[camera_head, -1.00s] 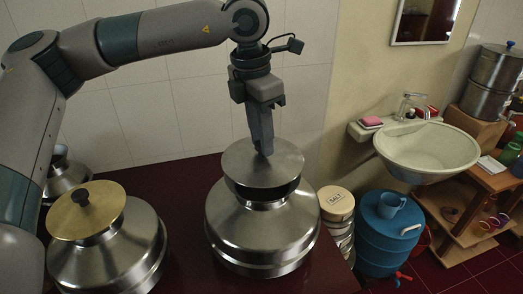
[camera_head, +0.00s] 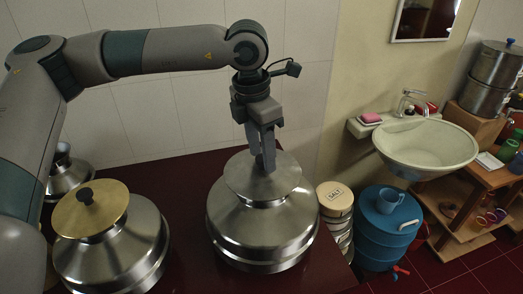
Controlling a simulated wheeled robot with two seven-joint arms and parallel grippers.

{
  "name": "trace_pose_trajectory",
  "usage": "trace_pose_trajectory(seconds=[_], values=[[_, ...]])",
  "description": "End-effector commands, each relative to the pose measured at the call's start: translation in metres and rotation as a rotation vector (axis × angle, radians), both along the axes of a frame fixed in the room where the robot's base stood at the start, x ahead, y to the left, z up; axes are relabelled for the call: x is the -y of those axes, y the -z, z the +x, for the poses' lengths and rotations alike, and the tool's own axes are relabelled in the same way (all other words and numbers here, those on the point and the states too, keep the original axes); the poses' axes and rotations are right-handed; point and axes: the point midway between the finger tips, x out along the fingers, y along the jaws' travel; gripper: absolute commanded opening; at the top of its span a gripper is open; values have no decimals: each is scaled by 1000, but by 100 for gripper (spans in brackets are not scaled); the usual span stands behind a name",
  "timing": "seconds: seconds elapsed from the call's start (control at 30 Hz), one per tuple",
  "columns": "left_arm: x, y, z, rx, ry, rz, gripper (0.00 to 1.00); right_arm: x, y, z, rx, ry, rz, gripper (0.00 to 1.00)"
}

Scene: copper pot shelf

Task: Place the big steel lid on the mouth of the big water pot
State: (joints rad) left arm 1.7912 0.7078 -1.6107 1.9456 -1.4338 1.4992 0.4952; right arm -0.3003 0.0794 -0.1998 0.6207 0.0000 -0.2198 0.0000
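The big steel water pot (camera_head: 262,235) stands on the dark red counter, right of the brass-lidded pot. The big steel lid (camera_head: 250,184) is a flat round disc over the upper part of the pot and overlaps its mouth in this view. A band of steel shows behind the disc; I cannot tell whether the lid touches the rim or hangs just above it. My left gripper (camera_head: 264,160) points down at the middle of the lid, its fingers close together at the knob, which they hide. It appears shut on the lid. My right gripper is not in view.
A steel pot with a brass lid (camera_head: 100,217) stands left of the big pot. A smaller steel pot (camera_head: 68,178) is behind it. Bare counter (camera_head: 190,250) lies between the two large pots.

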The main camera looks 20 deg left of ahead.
Motion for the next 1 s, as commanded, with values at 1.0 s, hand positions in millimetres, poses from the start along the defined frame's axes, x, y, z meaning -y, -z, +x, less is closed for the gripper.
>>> trace_pose_trajectory(seconds=[1.0], values=[[-9,-112,-10,1,0,1,44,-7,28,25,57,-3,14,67]])
